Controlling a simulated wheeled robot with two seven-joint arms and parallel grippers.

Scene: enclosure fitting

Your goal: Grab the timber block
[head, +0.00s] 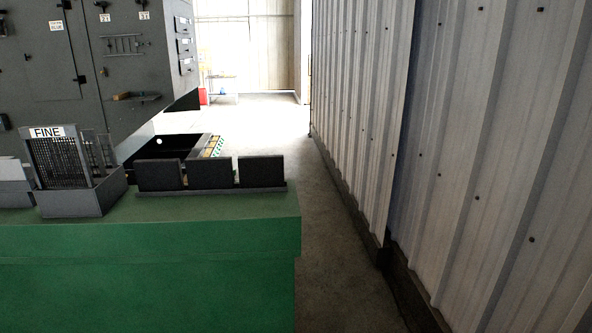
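I cannot make out a timber block for certain. A small tan piece (122,96) lies on a narrow ledge of the grey cabinet at the upper left, but it is too small to identify. Neither of my grippers is in the head view.
A green bench (150,240) fills the lower left. A grey cabinet (50,90) stands behind. A corrugated wall (470,150) closes the right; floor (330,230) between is clear.

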